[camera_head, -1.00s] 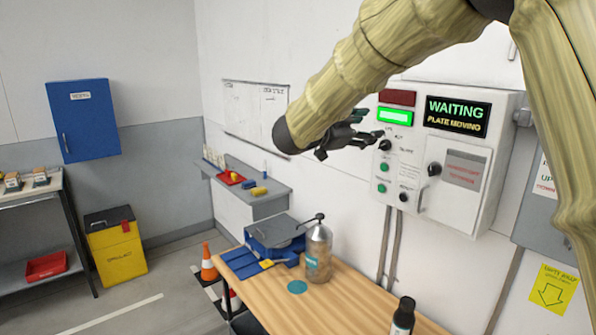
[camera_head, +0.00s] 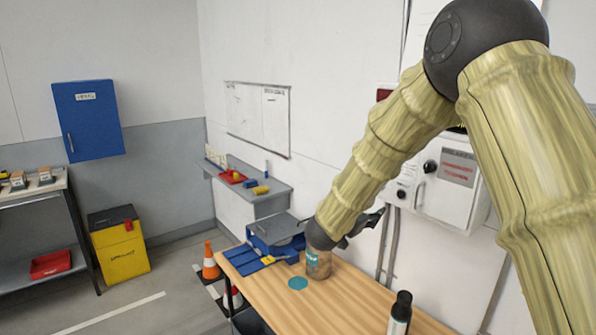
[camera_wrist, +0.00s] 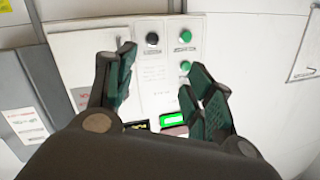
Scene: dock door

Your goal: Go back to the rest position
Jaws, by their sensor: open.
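My gripper (camera_head: 358,228) is partly hidden behind my arm in the head view, in front of the wall above the wooden table (camera_head: 262,310). In the wrist view my gripper (camera_wrist: 162,95) shows its two dark fingers spread apart with nothing between them. The control box (camera_head: 455,190) on the wall is partly covered by my arm. In the wrist view the control box (camera_wrist: 85,60) fills the background, with a black knob (camera_wrist: 152,39), green buttons (camera_wrist: 183,36) and a lit green display (camera_wrist: 174,118). The fingers appear apart from the box.
A bottle (camera_head: 318,264) stands on the table close behind my arm's end. A dark bottle (camera_head: 400,314) stands near the right edge. A blue device (camera_head: 275,236) and blue mat sit at the table's left.

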